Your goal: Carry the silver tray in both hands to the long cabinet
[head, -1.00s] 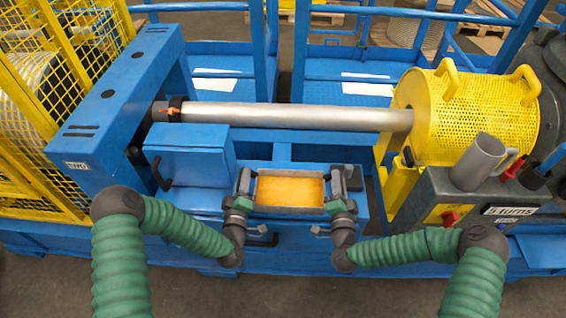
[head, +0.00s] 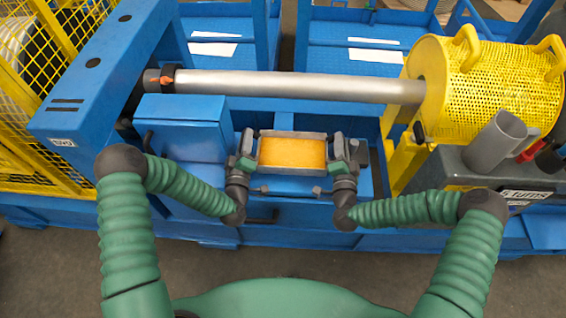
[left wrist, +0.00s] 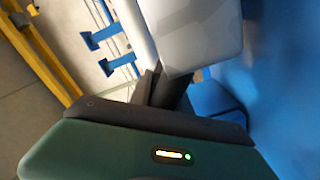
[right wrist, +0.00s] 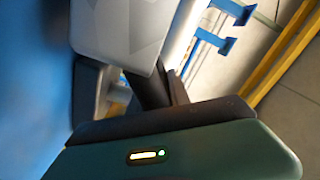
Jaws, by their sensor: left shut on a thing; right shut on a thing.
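The silver tray (head: 291,172) has an orange inside and shows in the middle of the head view, in front of the blue machine. My left gripper (head: 247,152) is shut on its left end, and my right gripper (head: 338,152) is shut on its right end. The tray looks roughly level. A pale grey surface, likely the tray, shows close at the jaws in the left wrist view (left wrist: 205,35) and the right wrist view (right wrist: 118,30). The fingertips are partly hidden. I cannot pick out the long cabinet with certainty.
A blue box (head: 185,135) stands left of the tray. A long silver roller (head: 300,86) runs behind it to a perforated yellow guard (head: 500,85). Grey floor (head: 270,262) is clear in front.

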